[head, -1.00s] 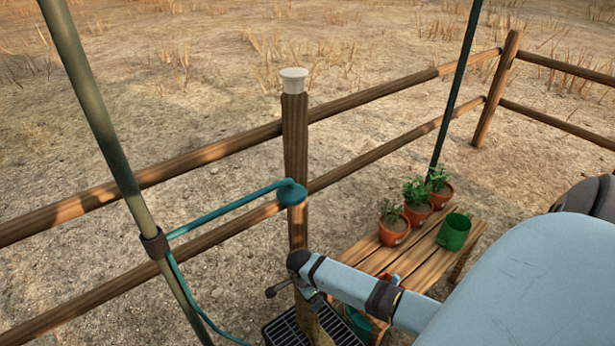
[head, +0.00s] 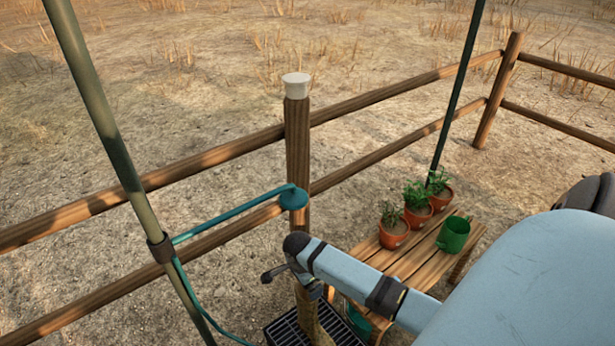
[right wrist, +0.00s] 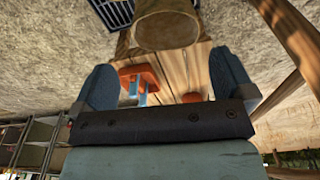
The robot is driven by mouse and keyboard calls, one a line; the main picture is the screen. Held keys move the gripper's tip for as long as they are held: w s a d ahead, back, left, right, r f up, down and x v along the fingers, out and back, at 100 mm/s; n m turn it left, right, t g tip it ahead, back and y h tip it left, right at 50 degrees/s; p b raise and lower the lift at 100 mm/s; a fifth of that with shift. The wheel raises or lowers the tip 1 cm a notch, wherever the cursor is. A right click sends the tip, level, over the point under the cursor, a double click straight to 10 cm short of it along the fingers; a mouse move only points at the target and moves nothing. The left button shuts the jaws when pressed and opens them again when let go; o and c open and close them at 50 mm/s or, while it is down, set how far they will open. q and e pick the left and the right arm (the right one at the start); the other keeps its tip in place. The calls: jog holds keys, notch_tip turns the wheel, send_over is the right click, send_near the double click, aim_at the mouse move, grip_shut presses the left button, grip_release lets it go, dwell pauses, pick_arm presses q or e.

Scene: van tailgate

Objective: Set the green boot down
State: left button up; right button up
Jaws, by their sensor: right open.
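In the right wrist view, my right gripper (right wrist: 165,70) has its two grey-blue fingers wide apart with nothing held between them. Just past the fingertips is an olive-brown tube-like thing (right wrist: 165,25) with a rounded rim, apart from both fingers; it looks like the shaft of the green boot. In the head view, an olive-brown shape (head: 326,326) stands beside the post at a black grate (head: 283,330), mostly hidden by my right arm and the frame edge. My left gripper is in neither view.
A slatted wooden bench (head: 431,263) holds several terracotta pots with plants (head: 393,232) and a green mug-shaped pot (head: 453,235).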

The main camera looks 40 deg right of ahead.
jog(key=s+a+r+n+t+y, duration=0.2)
jog(key=s+a+r+n+t, duration=0.3)
jog(key=a+n, duration=0.5)
jog(key=s+a+r+n+t+y, duration=0.3)
jog(key=s+a+r+n+t, duration=0.3)
jog(key=s+a+n, duration=0.3)
jog(key=a+n, duration=0.1)
jog(key=n, duration=0.3)
jog(key=shift+a, duration=0.35)
